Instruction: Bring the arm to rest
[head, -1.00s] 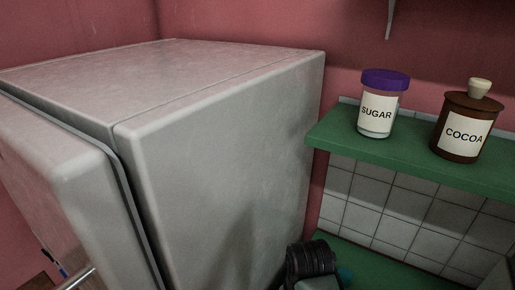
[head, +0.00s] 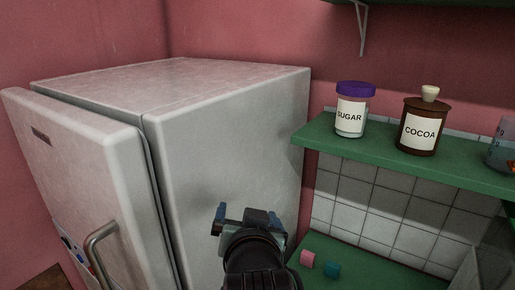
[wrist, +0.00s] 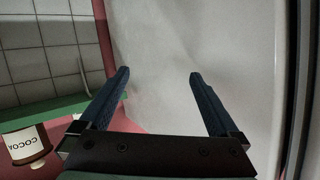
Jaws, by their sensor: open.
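My gripper (head: 248,214) is raised in front of the side of the white fridge (head: 235,145) in the head view. In the wrist view my gripper (wrist: 158,75) has its two dark blue fingers wide apart with nothing between them. The pale fridge side (wrist: 225,45) fills the background behind the fingers. My arm reaches up from the bottom edge of the head view.
A green shelf (head: 450,173) at the right carries a sugar jar (head: 350,112), a cocoa jar (head: 421,128) and a partly cut-off glass container (head: 500,150). The fridge door handle (head: 100,250) sticks out.

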